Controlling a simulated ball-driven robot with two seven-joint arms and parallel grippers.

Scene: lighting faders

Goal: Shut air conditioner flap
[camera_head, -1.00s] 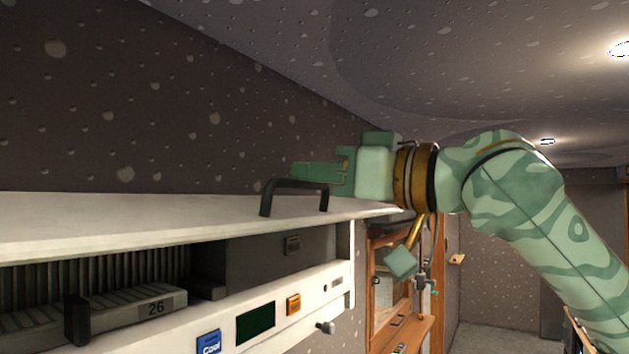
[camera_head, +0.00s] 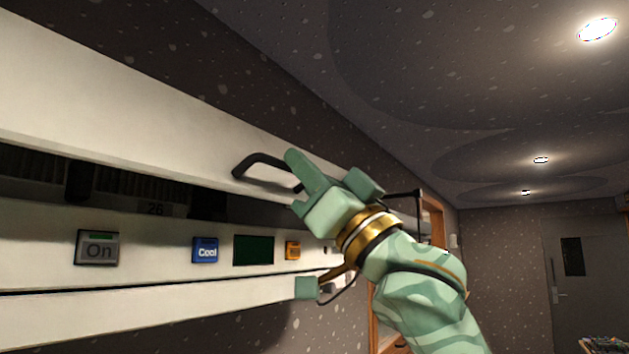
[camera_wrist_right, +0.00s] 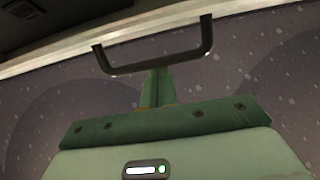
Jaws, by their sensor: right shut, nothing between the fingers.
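The air conditioner's long white flap (camera_head: 130,110) hangs partly lowered, with a dark gap still showing between it and the lower front. Its black bar handle (camera_head: 245,163) stands out from the flap's right part. My left gripper is not in view.
The air conditioner's lower front (camera_head: 150,255) carries an On button (camera_head: 98,247), a blue Cool button (camera_head: 205,250), a dark green display (camera_head: 254,250) and an orange button (camera_head: 293,249). A grey door (camera_head: 585,280) stands far right. The space below the ceiling at right is free.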

